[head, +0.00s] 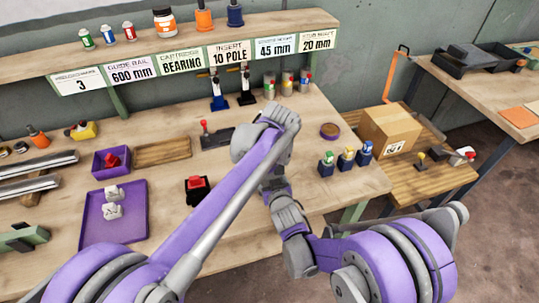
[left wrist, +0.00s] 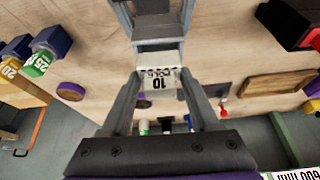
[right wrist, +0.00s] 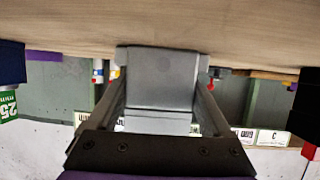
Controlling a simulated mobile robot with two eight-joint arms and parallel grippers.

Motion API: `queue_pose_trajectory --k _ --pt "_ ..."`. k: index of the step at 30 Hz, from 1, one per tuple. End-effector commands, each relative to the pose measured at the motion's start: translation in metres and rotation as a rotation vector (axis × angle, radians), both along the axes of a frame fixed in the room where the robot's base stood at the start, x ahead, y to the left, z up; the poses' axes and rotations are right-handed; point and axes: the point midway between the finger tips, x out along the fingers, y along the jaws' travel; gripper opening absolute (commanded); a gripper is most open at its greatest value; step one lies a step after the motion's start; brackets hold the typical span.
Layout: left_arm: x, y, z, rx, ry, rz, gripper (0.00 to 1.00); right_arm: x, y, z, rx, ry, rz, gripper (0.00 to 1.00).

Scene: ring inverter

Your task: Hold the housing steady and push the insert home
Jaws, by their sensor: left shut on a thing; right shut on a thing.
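In the left wrist view my left gripper (left wrist: 159,74) is shut on a pale insert (left wrist: 157,86) marked "10 POLE". A grey block, apparently the housing (left wrist: 156,46), lies right beyond the insert, in line with it. The two look touching or very close; how deep the insert sits I cannot tell. In the right wrist view my right gripper (right wrist: 160,84) is shut on the grey housing (right wrist: 160,66), which fills the space between the fingers. In the head view my crossing arms hide both grippers, the insert and the housing.
A purple tray (head: 138,225) with white parts and a red button (head: 198,183) stand on the left of the bench. Several small labelled containers (head: 346,160) and a round brown-topped piece (head: 329,130) stand to the right. A cardboard box (head: 391,130) sits beyond the bench's right edge.

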Motion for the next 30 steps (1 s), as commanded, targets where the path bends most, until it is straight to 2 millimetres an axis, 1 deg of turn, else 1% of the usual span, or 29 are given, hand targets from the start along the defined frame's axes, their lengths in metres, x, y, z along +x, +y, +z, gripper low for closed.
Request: queue_pose_trajectory --k 28,29,30 --pt "0.000 0.000 -0.023 0.000 0.000 0.000 0.06 0.000 0.000 0.000 0.000 -0.001 0.000 0.06" --pt "0.000 0.000 -0.023 0.000 0.000 0.000 0.67 0.000 0.000 0.000 0.000 -0.001 0.000 0.06" --pt "0.000 0.000 -0.023 0.000 0.000 0.000 0.74 0.000 0.000 0.000 0.000 -0.001 0.000 0.06"
